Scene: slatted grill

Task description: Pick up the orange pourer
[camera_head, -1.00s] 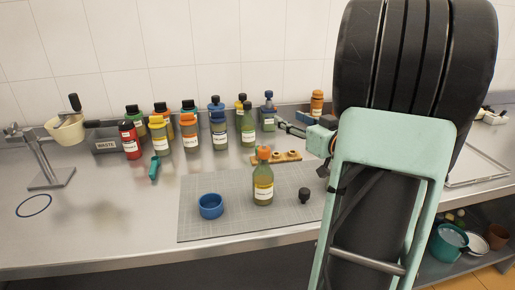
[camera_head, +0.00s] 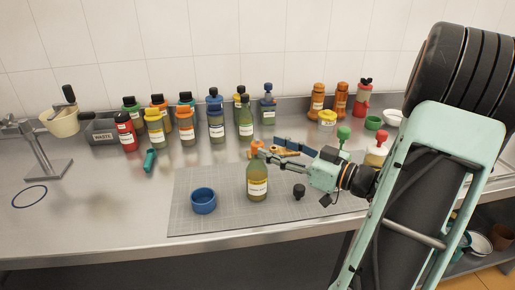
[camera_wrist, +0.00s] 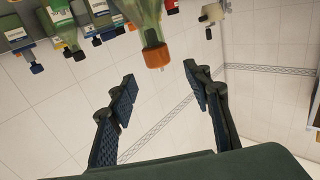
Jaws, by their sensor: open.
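The orange pourer (camera_head: 256,147) sits on top of an upright olive-green bottle (camera_head: 257,183) with a white label, standing on the grey gridded mat (camera_head: 225,220). In the wrist view the orange pourer (camera_wrist: 156,56) and its bottle (camera_wrist: 141,18) appear upside down, beyond and between the fingertips. My gripper (camera_head: 276,148) is open just right of the pourer in the head view. Its two dark fingers (camera_wrist: 160,82) are spread wide with nothing between them. In the head view, one finger end is close to the pourer; whether they touch is unclear.
A blue bowl (camera_head: 203,201) stands left of the bottle, and a small black stopper (camera_head: 299,191) stands right. Several capped bottles (camera_head: 187,127) line the back. The counter at left front is mostly clear.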

